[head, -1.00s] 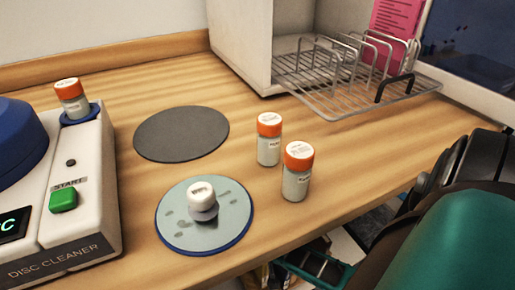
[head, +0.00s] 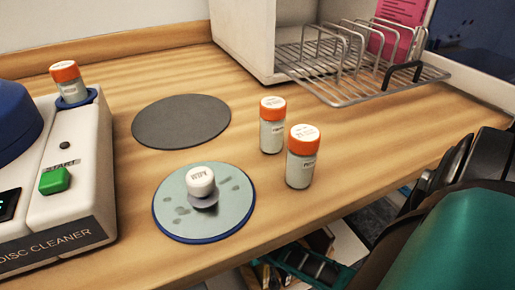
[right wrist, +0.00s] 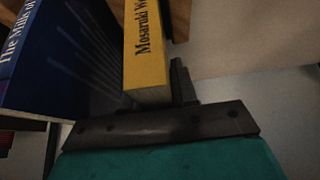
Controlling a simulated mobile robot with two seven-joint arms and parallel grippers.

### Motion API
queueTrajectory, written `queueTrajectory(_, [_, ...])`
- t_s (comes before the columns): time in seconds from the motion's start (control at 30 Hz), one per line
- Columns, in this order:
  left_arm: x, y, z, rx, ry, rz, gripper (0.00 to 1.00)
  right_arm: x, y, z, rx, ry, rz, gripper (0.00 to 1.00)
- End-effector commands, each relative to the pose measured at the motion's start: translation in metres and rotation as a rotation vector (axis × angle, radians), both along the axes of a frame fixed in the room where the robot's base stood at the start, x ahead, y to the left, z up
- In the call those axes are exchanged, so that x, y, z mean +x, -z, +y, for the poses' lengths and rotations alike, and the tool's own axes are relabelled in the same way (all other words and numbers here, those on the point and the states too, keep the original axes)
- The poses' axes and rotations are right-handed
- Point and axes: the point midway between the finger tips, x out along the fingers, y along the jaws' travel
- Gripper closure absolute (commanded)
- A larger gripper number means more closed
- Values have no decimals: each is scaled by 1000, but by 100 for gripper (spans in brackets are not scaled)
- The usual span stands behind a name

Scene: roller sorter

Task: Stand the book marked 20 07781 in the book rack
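The wire book rack (head: 350,97) stands at the back right of the counter in the head view, with several upright loops. A yellow book (right wrist: 147,60) with "Mosaruki We..." on its spine shows at my right gripper (right wrist: 155,100) in the right wrist view. One dark finger is against or close to its right side; the other finger is not clear, so I cannot tell whether the book is gripped. A dark blue book (right wrist: 55,60) is to its left. The number 20 07781 is not readable anywhere. My left gripper is out of view.
Two orange-capped jars (head: 272,130) (head: 302,160) stand on the counter, in front of the rack. A disc with a white knob (head: 203,182), a dark round mat (head: 181,122) and the disc cleaner (head: 75,205) are to the left.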

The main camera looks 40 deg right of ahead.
Motion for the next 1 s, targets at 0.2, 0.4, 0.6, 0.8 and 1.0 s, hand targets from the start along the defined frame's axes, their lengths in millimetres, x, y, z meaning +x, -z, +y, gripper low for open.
queueTrajectory(0.2, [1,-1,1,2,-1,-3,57,0,-1,0,0,0,-1,52])
queueTrajectory(0.4, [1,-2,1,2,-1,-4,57,0,-1,0,0,0,0,47])
queueTrajectory(0.6, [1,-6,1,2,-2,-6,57,0,-9,0,-1,-1,-1,47])
queueTrajectory(0.8, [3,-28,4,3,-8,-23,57,-15,-45,5,1,0,1,47])
queueTrajectory(1.0, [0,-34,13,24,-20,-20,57,-36,-84,12,1,0,1,47])
